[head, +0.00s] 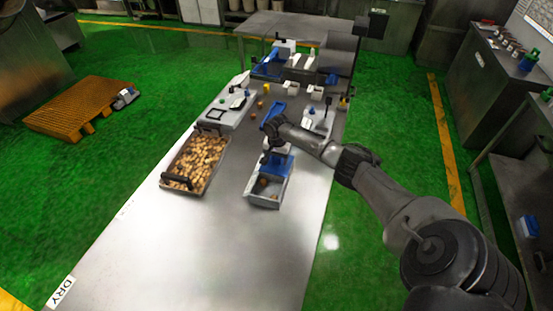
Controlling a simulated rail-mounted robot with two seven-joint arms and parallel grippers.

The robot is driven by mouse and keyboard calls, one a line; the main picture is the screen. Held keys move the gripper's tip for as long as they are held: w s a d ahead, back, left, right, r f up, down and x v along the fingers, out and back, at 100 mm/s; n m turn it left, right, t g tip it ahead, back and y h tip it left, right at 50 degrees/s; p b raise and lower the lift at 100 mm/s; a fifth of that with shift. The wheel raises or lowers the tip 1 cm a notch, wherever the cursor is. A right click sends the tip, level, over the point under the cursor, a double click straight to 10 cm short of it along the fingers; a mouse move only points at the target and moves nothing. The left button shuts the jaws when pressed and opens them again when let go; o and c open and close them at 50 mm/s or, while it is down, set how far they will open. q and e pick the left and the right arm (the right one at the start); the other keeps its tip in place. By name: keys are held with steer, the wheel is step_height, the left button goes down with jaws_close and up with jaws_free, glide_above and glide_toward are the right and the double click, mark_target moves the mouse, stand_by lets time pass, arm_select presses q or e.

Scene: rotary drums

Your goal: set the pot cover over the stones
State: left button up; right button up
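The tan, rounded stones (207,153) fill a long tray (163,180) with dark handles, left of centre on the steel table. I cannot pick out a pot cover for sure. My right gripper (274,152) is small and dark in the head view, to the right of the stones, over a grey bin (264,201) with blue parts and a few brown pieces inside. Its fingers are too small to tell open from shut, or whether they touch anything. My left gripper is not in view.
The steel table's (200,240) near part is bare, with a DRY label (60,292) at its corner. A grey tray (222,112), small pots and blue items crowd the far part. An orange pallet (80,105) stands on the green floor, left.

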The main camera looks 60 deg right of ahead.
steer(key=shift+o, duration=0.2)
step_height(320, 180, up, 14)
steer(key=p, duration=0.1)
stand_by(0.5)
steer(key=shift+f, duration=0.1)
stand_by(0.6)
